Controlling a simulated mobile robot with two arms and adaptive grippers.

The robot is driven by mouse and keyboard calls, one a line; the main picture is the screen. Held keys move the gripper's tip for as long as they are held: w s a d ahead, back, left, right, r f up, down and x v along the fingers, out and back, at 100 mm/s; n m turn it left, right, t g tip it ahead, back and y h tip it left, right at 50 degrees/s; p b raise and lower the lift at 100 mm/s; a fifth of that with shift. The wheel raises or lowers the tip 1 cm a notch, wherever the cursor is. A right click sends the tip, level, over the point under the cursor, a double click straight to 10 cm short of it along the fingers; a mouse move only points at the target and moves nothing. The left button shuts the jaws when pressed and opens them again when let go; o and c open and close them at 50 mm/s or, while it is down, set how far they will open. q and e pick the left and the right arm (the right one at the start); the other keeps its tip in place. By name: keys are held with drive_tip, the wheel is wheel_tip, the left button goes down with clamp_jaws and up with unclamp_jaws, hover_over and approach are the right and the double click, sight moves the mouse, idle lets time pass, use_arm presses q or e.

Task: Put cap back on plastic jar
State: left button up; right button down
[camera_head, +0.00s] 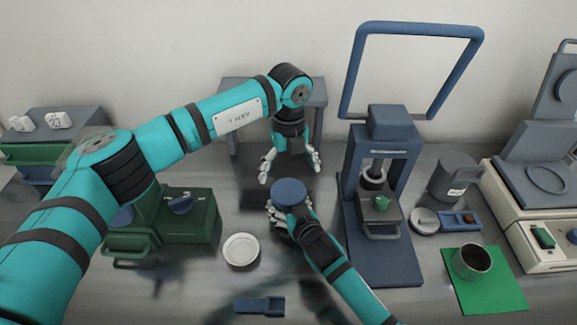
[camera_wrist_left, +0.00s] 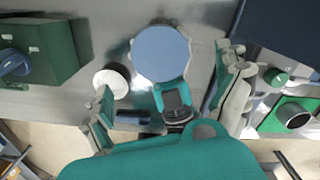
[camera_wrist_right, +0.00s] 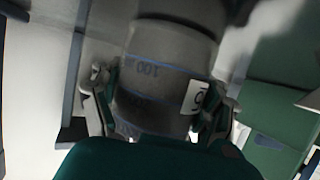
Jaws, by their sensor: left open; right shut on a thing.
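A blue round cap (camera_head: 289,192) shows from above at the top of what my right gripper (camera_head: 283,213) holds. In the right wrist view that gripper is shut on a grey translucent jar (camera_wrist_right: 155,75) with scale marks and a white label. The cap appears to sit on the jar; whether it is fully seated cannot be told. My left gripper (camera_head: 290,172) is open and empty, pointing down just behind the cap. In the left wrist view the cap (camera_wrist_left: 160,53) lies ahead, between its spread fingers, with no visible contact.
A white dish (camera_head: 241,249) and a small blue tray (camera_head: 259,306) lie in front. A green box (camera_head: 188,222) stands left, a blue press (camera_head: 376,190) close on the right. A dark cup (camera_head: 472,262) stands on a green mat (camera_head: 505,292). A grey stand (camera_head: 318,105) is behind.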

sight(288, 191)
use_arm(q)
wheel_tip(288, 191, down, 8)
drive_tip(key=shift+r, duration=0.15)
idle(0.4)
drive_tip(key=c, duration=1.2)
drive_tip(key=m, duration=0.7)
drive_tip(key=o, duration=1.2)
drive_tip(key=shift+r, duration=2.3)
